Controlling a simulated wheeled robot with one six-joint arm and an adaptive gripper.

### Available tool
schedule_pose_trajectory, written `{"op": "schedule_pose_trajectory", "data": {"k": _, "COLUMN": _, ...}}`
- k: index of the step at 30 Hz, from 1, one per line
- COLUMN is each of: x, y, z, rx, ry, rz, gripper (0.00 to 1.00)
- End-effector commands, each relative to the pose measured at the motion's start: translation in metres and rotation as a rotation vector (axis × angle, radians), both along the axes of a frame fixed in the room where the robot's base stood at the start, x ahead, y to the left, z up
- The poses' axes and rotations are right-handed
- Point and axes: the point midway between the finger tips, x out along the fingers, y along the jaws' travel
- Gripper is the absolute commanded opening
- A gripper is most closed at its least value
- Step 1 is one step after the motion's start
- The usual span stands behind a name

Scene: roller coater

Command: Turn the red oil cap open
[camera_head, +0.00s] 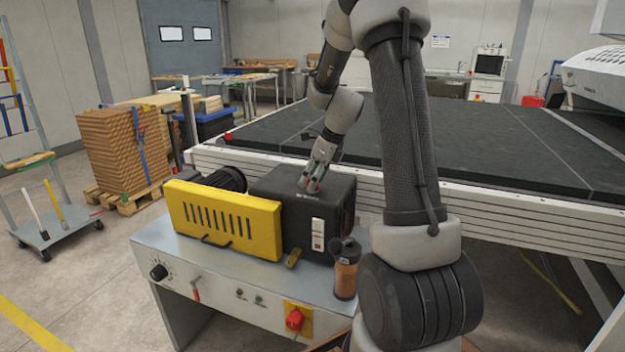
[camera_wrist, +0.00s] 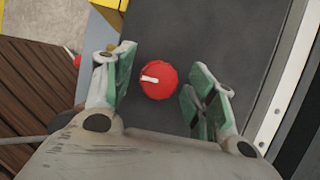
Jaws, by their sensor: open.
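The red oil cap (camera_wrist: 160,82) is round with a small white mark, and it sits on the dark top of the black machine box (camera_wrist: 180,38). In the wrist view it lies between the two green-padded fingers of my gripper (camera_wrist: 158,88), with a gap on each side. My gripper is open and holds nothing. In the head view my gripper (camera_head: 312,180) points down at the top of the black box (camera_head: 275,225), and the cap is hidden there. I cannot tell the exact height of the fingertips over the cap.
A yellow slotted guard (camera_head: 222,220) stands left of the black box. A dark bottle with an orange-brown band (camera_head: 345,272) stands at its front right. The grey bench (camera_head: 215,268) has a red knob (camera_head: 294,320) on its front. The wide conveyor bed (camera_head: 470,150) lies behind.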

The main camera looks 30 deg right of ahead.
Motion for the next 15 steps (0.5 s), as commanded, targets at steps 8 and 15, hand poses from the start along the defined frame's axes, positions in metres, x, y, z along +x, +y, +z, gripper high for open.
{"op": "schedule_pose_trajectory", "data": {"k": 8, "x": 0.0019, "y": 0.0013, "z": -0.0055, "rx": -0.001, "ry": -0.002, "rz": -0.001, "gripper": 0.56}}
{"op": "schedule_pose_trajectory", "data": {"k": 15, "x": 0.0018, "y": 0.0013, "z": -0.0055, "rx": -0.001, "ry": -0.001, "rz": 0.000, "gripper": 0.25}}
